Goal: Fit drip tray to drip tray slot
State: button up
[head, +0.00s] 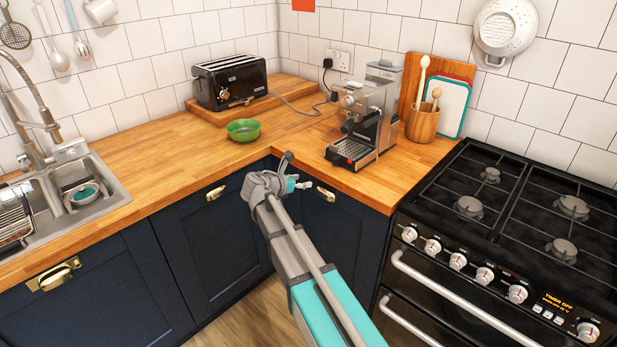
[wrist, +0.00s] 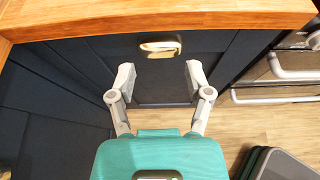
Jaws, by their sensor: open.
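A silver espresso machine (head: 372,112) stands on the wooden counter near the right corner. A grille-topped drip tray (head: 350,150) shows low at its front, under the group head. I cannot tell whether it is fully seated, and the slot itself is hidden. My gripper (head: 297,174) is in front of the counter edge, left of and below the machine in the head view. In the wrist view, my gripper (wrist: 159,78) is open and empty, its two fingers apart in front of a dark blue cupboard front. The drip tray does not show in the wrist view.
A green bowl (head: 243,130) and a black toaster (head: 230,82) are left of the machine. A utensil pot (head: 422,124) stands to its right, near the black cooker (head: 480,210). The counter edge (wrist: 160,18) and a brass handle (wrist: 160,46) lie ahead of my fingers.

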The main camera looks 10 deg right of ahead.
jog(key=shift+s+a, duration=0.45)
jog(key=shift+a, duration=0.1)
dwell(1.6)
jog(key=s+d+f+m+g+y+p, duration=0.2)
jog(key=s+d+m+g, duration=0.1)
jog(key=s+m, duration=0.4)
jog(key=s+d+f+m+g+y+p, duration=0.2)
jog(key=s+d+m+y, duration=0.15)
jog(key=s+m, duration=0.35)
jog(key=s+a+m+g+y+p, duration=0.1)
jog(key=s+m+g+y+p, duration=0.2)
jog(key=s+m, duration=0.8)
jog(key=shift+s+a+y+p, duration=0.15)
jog(key=shift+s+y+p, duration=0.3)
jog(key=shift+y, duration=0.7)
jog(key=shift+r, duration=0.1)
